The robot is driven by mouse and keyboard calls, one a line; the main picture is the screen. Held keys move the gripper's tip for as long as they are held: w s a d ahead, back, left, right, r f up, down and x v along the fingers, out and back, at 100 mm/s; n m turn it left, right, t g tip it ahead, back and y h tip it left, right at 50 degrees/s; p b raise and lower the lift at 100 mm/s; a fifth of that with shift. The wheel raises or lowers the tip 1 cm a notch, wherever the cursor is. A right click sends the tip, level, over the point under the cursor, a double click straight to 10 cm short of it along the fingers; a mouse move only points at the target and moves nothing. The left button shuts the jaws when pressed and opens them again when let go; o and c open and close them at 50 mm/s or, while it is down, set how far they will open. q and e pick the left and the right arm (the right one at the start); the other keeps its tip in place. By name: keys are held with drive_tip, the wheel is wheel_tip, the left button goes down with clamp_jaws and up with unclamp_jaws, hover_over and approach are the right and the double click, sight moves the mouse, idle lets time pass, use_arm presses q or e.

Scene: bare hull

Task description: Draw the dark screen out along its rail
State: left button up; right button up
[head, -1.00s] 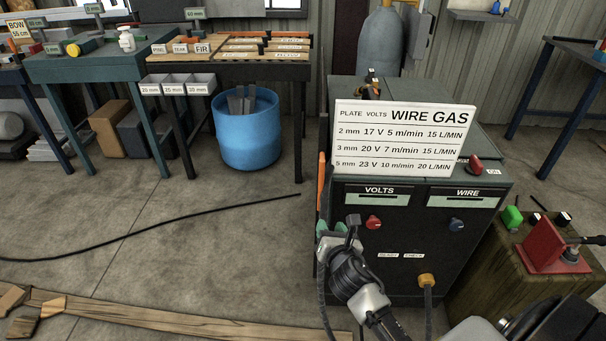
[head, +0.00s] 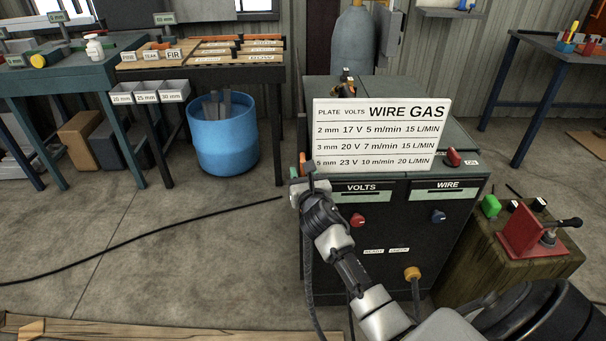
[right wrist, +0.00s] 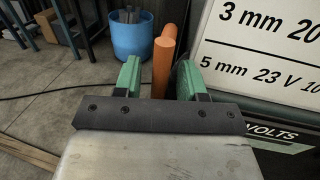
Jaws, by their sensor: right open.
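I cannot make out a dark screen or its rail for certain in either view. An upright orange bar (right wrist: 163,62) stands at the left side of the dark welding machine (head: 386,260); only a short piece of it (head: 302,161) shows in the head view, above my right gripper (head: 301,178). In the right wrist view my right gripper (right wrist: 159,80) is open, its green fingers apart on either side of the bar. I cannot tell how deep the bar is between them. My left gripper is not in view.
A white settings board (head: 380,136) leans on the machine, close to the gripper's right. A blue bin (head: 222,140) and a workbench (head: 205,74) stand behind left. A wooden block (head: 455,275) with a red device (head: 537,233) is at right. A black cable (head: 150,235) crosses open floor.

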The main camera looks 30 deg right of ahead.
drive_tip(key=shift+w, duration=0.15)
drive_tip(key=shift+c, duration=0.5)
clamp_jaws()
